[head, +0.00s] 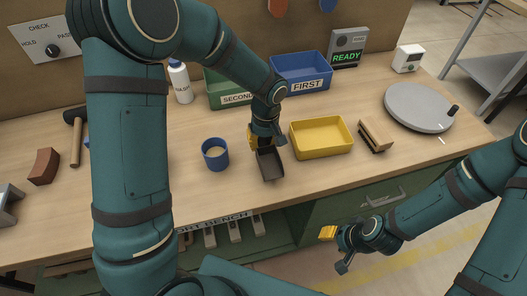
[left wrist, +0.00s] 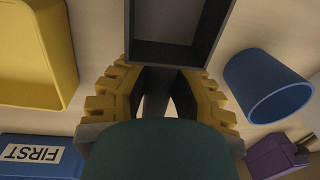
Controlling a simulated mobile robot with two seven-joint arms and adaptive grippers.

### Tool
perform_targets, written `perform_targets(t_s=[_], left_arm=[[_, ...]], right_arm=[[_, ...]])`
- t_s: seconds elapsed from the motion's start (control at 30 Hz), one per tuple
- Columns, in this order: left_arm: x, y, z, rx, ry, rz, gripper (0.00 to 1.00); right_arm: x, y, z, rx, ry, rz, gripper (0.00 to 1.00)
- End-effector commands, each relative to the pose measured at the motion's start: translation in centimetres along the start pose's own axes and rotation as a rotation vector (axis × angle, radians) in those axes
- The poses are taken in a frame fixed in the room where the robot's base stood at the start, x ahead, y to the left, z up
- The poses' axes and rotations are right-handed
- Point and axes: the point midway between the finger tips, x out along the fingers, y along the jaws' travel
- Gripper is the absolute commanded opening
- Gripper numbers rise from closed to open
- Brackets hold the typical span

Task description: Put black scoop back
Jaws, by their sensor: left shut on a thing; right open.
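The black scoop (head: 270,165) is at the middle of the workbench, between a blue cup and a yellow tray. My left gripper (head: 262,143) is shut on the scoop's handle; the pan points toward the bench's front edge. In the left wrist view the scoop's pan (left wrist: 178,50) is at the top, and the yellow-padded fingers of the gripper (left wrist: 155,95) close around its dark handle. Whether the scoop touches the bench top I cannot tell. My right gripper (head: 336,247) is open and empty, in front of the bench, low at the right.
The blue cup (head: 215,154) with pale contents stands left of the scoop, the yellow tray (head: 321,137) right. A brush (head: 375,136) and round grey plate (head: 418,107) lie further right. Green (head: 228,102) and blue (head: 301,72) bins stand behind. A hammer (head: 76,140) and brown brick (head: 44,166) lie left.

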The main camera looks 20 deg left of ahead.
Motion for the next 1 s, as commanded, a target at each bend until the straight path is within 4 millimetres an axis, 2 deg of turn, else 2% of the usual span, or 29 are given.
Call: perform_targets(t_s=[0.3, 0.67, 0.7, 0.77, 1.0], left_arm=[[3.6, 0.3, 0.0, 0.001, -0.001, -0.001, 0.00], [3.9, 0.3, 0.0, 0.001, 0.000, 0.000, 0.00], [4.0, 0.3, 0.0, 0.001, 0.000, 0.000, 0.27], [3.9, 0.3, 0.0, 0.001, 0.000, 0.000, 0.48], [3.8, 0.3, 0.0, 0.001, 0.000, 0.000, 0.50]], right_arm=[[0.8, 0.3, -0.1, -0.001, 0.004, 0.000, 0.47], [1.1, 0.4, -0.1, -0.001, 0.005, 0.000, 0.47], [1.1, 0.4, -0.1, -0.001, 0.006, 0.000, 0.47], [1.0, 0.4, -0.1, -0.001, 0.006, 0.000, 0.47], [1.0, 0.4, -0.1, -0.001, 0.006, 0.000, 0.47]])
